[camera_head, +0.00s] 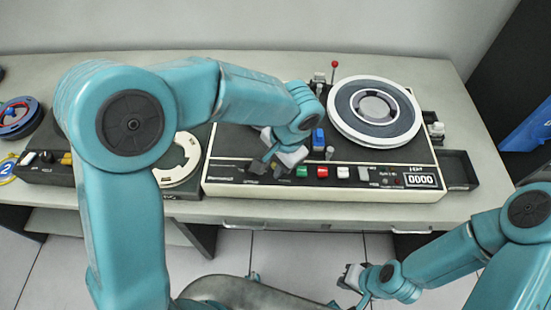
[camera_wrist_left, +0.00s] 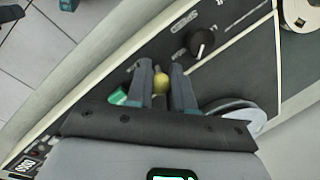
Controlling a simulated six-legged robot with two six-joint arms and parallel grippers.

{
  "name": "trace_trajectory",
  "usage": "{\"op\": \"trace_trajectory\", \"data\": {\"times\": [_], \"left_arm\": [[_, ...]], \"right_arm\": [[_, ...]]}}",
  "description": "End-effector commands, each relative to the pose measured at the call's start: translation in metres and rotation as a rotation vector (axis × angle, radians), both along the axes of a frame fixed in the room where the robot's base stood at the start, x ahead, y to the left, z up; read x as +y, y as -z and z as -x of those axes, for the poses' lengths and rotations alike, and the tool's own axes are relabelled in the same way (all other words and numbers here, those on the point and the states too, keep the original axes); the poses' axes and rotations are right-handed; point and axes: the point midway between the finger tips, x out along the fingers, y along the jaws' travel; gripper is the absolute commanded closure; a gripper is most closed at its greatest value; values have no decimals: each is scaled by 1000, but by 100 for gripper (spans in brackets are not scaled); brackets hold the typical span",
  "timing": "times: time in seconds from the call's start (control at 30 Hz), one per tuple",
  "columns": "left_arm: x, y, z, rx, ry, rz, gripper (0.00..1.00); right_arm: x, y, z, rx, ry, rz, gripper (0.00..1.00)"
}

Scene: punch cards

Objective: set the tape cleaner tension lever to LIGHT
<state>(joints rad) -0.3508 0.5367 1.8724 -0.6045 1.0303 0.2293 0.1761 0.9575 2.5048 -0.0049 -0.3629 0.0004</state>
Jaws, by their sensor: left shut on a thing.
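The tape cleaner (camera_head: 235,160) is a cream box with a dark top plate, a large reel and a row of coloured buttons. My left gripper (camera_head: 268,166) is over the left front part of its top. In the left wrist view a small yellow knob (camera_wrist_left: 160,82) sits between my left fingers (camera_wrist_left: 160,78), which are shut on it. I take it for the tension lever's knob; its shaft is hidden. The setting it points to cannot be read. My right gripper (camera_head: 352,277) hangs in front of the table, away from the machine; its jaws are too small to judge.
A black knob (camera_wrist_left: 201,43) stands near my left fingers. The large reel (camera_head: 375,108) and a red-ball lever (camera_head: 334,65) stand toward the back. A counter (camera_head: 420,180) reads 0000. Another machine with a pale reel (camera_head: 180,160) stands to the left.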

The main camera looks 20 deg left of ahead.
Motion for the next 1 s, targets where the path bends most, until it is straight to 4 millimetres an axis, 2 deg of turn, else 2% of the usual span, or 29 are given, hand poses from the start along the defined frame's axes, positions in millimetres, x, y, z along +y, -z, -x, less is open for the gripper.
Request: {"op": "trace_trajectory", "data": {"times": [0.03,0.2,0.33,0.67,0.7,0.77,1.0], "left_arm": [[1,-11,-3,43,-5,11,100],[3,-8,-10,172,-4,49,100],[4,-4,-13,225,-1,67,100],[3,-1,-14,234,1,72,100],[3,-1,-14,234,1,72,72],[3,-1,-14,234,0,72,54],[3,-1,-13,235,0,71,54]], "right_arm": [[0,-23,0,-1,0,0,100],[0,-48,0,0,0,0,100],[0,-55,0,0,0,0,100],[0,-53,0,0,0,0,100],[0,-53,0,0,0,0,100],[0,-53,0,0,0,0,100],[0,-54,0,0,0,0,100]]}}
